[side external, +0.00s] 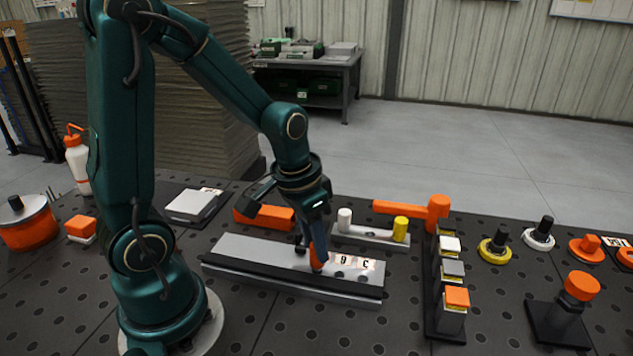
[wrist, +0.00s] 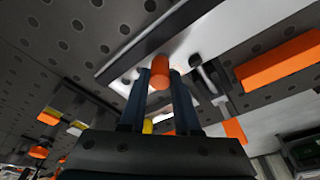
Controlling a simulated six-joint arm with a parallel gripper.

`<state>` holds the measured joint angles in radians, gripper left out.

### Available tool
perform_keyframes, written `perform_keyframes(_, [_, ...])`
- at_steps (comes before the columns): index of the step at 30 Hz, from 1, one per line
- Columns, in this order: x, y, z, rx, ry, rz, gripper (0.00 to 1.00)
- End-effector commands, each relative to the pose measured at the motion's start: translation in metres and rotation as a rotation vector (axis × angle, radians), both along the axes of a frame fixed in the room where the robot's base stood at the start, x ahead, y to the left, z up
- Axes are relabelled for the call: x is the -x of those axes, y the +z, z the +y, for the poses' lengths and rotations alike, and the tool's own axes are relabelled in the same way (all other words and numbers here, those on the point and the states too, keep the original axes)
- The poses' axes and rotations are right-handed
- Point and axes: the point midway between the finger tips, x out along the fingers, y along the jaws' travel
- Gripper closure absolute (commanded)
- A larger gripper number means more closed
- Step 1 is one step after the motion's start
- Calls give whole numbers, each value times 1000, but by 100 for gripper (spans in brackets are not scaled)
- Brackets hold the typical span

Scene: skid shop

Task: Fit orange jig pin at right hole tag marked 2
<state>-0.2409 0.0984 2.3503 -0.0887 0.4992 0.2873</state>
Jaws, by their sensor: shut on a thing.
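My gripper (side external: 318,245) is shut on the orange jig pin (side external: 319,262). The pin points down over the right half of a long grey metal jig plate (side external: 245,250). In the wrist view the pin (wrist: 160,72) sits between the two blue fingers of my gripper (wrist: 160,80), with the plate (wrist: 215,25) beyond it. White number tags (side external: 352,263) lie on the plate just right of the pin; I cannot read a 2 on them. The holes near the pin are hidden, and I cannot tell whether its tip touches the plate.
Behind the plate stands a grey holder (side external: 362,237) with a white pin (side external: 345,220) and a yellow pin (side external: 401,229). An orange mallet (side external: 437,212) and a rack of capped blocks (side external: 452,270) stand right.

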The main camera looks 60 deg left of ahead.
Motion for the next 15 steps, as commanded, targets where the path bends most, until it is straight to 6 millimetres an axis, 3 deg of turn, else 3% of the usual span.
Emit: perform_keyframes(15, [0,-10,0,1,0,1,100])
